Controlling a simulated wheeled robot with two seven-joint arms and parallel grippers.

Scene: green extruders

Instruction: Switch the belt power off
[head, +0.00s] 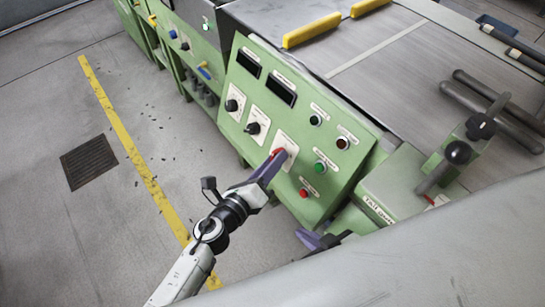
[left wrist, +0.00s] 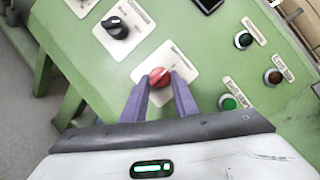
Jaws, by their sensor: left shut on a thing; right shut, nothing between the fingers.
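The red knob (left wrist: 160,77) is a rotary switch on a pale plate on the sloped green control panel (head: 236,84). In the head view the red knob (head: 277,153) is mostly covered by my left gripper (head: 272,163). In the left wrist view the purple fingers of my left gripper (left wrist: 160,84) are on both sides of the knob, shut on it. A pale pointer mark shows on the knob, tilted. My right gripper (head: 318,240) is low in the head view, shut and empty, below the panel and partly hidden.
Two black knobs, the nearer one (head: 253,128) beside the red knob, sit on the panel. A green button (head: 320,167), a red button (head: 304,192) and dark buttons are close by. A grey belt surface (head: 390,75) lies behind. Open floor is at left.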

